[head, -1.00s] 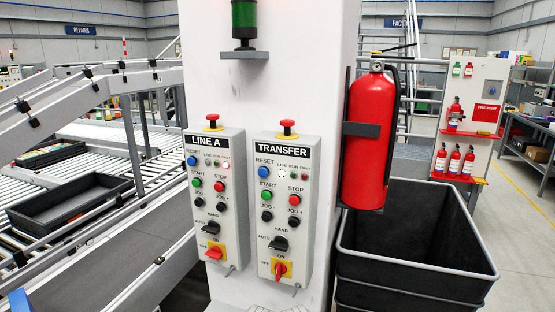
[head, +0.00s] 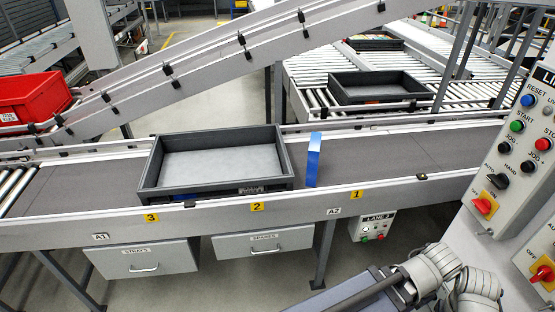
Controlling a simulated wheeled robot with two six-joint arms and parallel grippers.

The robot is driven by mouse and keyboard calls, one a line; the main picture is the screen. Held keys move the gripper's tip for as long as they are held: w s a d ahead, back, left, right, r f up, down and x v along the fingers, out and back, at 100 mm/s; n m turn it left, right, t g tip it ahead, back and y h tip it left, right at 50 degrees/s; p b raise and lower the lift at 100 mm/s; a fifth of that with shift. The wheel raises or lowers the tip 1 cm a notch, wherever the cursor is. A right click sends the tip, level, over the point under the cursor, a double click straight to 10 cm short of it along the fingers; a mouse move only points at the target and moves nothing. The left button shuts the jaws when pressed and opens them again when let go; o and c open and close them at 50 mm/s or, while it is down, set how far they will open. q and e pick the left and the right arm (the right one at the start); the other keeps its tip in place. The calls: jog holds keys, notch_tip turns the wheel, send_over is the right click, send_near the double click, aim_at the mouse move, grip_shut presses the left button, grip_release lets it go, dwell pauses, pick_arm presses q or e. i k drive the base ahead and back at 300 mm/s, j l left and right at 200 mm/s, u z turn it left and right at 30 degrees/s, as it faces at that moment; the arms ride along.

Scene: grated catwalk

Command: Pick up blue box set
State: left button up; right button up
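A slim blue box (head: 313,160) stands upright on the dark belt of the conveyor (head: 400,152), just right of a grey tray. I cannot tell whether it is one box or several together. It stands near the yellow marker 1. Part of my own arm shows at the bottom right, well below and in front of the belt. Neither gripper is in view.
The open grey tray (head: 168,172) on the belt is empty. A red crate (head: 35,100) is at the left. Sloping rails (head: 215,52) cross behind. Control panels (head: 505,150) stand at the right. Drawers (head: 145,257) hang below the belt. The belt right of the box is clear.

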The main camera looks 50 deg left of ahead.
aim_at(313, 151)
jog(key=u, duration=1.3)
jog(key=i+j+z, duration=0.2)
jog(key=i, duration=0.25)
jog(key=i+z, duration=0.2)
jog(key=i, duration=0.2)
jog(key=i+j+z, duration=0.2)
jog(key=i, duration=0.2)
